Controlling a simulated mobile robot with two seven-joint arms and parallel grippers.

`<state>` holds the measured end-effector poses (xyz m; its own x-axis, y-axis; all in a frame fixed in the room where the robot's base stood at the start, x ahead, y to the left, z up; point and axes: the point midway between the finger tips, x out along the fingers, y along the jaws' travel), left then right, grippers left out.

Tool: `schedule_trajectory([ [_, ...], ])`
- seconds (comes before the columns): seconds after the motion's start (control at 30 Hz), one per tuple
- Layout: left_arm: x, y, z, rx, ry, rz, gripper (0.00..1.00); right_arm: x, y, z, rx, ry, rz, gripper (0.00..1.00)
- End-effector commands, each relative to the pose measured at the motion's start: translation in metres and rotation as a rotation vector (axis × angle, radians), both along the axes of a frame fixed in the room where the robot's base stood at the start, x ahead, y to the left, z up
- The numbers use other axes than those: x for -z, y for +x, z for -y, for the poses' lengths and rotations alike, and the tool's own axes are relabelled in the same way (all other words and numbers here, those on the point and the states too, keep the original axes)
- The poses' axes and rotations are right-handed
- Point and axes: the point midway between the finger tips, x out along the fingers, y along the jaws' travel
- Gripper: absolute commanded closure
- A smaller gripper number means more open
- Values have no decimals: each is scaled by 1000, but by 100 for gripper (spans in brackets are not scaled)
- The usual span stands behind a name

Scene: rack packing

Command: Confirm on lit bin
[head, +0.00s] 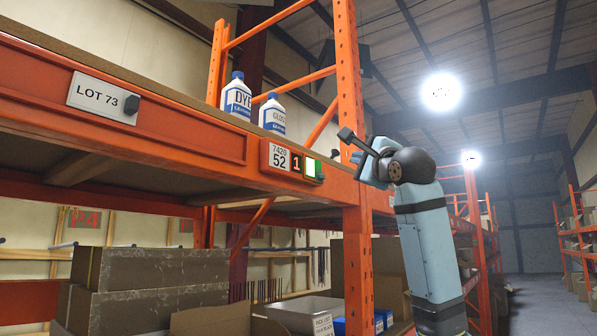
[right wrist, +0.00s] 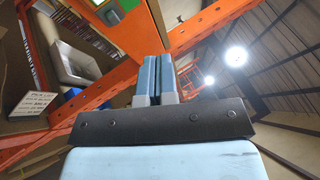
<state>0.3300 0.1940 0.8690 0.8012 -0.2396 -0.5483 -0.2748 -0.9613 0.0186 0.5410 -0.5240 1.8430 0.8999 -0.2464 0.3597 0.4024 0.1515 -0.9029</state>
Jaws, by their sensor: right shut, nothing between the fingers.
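An orange light module (head: 279,157) is fixed to the rack beam, with a label reading 7420 52, a red digit 1 and a lit green button (head: 310,168). A bit of the green also shows at the top edge of the right wrist view (right wrist: 129,4). My right gripper (head: 362,166) is just right of the module, in front of the orange upright, apart from the button in the picture. Its two pale blue fingers lie together and empty in the right wrist view (right wrist: 157,62). My left gripper is not in view.
Two blue-and-white bottles, DYE (head: 236,98) and GLOSS (head: 272,117), stand on the shelf above. An orange rack upright (head: 357,262) is close by my right arm. The aisle at right is open.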

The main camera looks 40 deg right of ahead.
Motion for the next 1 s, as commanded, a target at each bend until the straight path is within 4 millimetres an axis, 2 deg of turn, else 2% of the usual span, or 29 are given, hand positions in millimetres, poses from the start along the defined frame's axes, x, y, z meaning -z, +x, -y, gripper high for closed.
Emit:
schedule_trajectory([
  [0.27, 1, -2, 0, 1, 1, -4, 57, 0, 1, 0, 0, 0, -1, 100],
  [0.43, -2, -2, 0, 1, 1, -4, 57, -1, 8, -2, 0, -1, -2, 100],
  [1.0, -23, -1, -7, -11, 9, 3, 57, 0, 76, -23, -3, 0, -3, 100],
])
